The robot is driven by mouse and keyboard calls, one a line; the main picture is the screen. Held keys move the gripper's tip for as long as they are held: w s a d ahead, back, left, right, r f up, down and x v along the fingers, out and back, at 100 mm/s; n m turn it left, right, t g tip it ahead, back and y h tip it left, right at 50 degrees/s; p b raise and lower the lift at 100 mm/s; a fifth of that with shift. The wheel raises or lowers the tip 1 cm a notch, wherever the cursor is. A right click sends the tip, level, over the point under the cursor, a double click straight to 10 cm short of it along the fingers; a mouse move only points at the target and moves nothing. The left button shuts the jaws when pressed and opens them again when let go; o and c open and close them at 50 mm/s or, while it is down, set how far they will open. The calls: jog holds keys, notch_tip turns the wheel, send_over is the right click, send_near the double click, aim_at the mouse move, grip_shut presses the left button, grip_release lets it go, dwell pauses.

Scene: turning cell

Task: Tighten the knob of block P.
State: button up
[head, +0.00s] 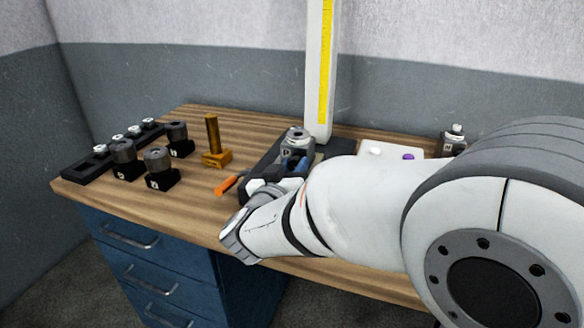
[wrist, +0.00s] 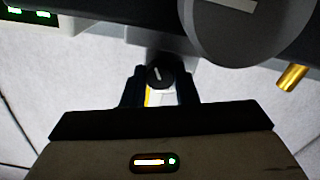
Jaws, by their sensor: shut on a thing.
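In the wrist view, my gripper (wrist: 160,88) is shut on a small dark round knob (wrist: 159,74) with a white line on its top. One black finger stands on each side of it. A white and yellow part shows just below the knob, between the fingers. No letter P can be read, so I cannot tell from a label which block this is. A larger grey round face (wrist: 248,25) with a white line stands close by at the top right of the wrist view.
Several black blocks with grey knobs (head: 159,160) and a black rack (head: 102,164) stand on the left of the wooden desk (head: 205,195). A brass post (head: 212,135), an orange-handled tool (head: 227,185) and a grey-topped fixture (head: 297,140) stand mid-desk. A white tray (head: 392,148) lies behind my arm.

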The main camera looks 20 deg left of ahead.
jog(key=m+b, duration=0.1)
jog(key=m, duration=0.1)
jog(key=shift+f+m+b, duration=0.1)
jog(key=shift+m+b, duration=0.25)
jog(key=shift+m, duration=0.05)
jog(key=shift+m+b, duration=0.8)
jog(key=shift+m, duration=0.6)
jog(key=o, duration=1)
jog(key=s, duration=0.7)
jog(key=shift+s+a+p, duration=0.3)
jog(key=shift+s+p, duration=0.05)
jog(key=shift+s, duration=0.05)
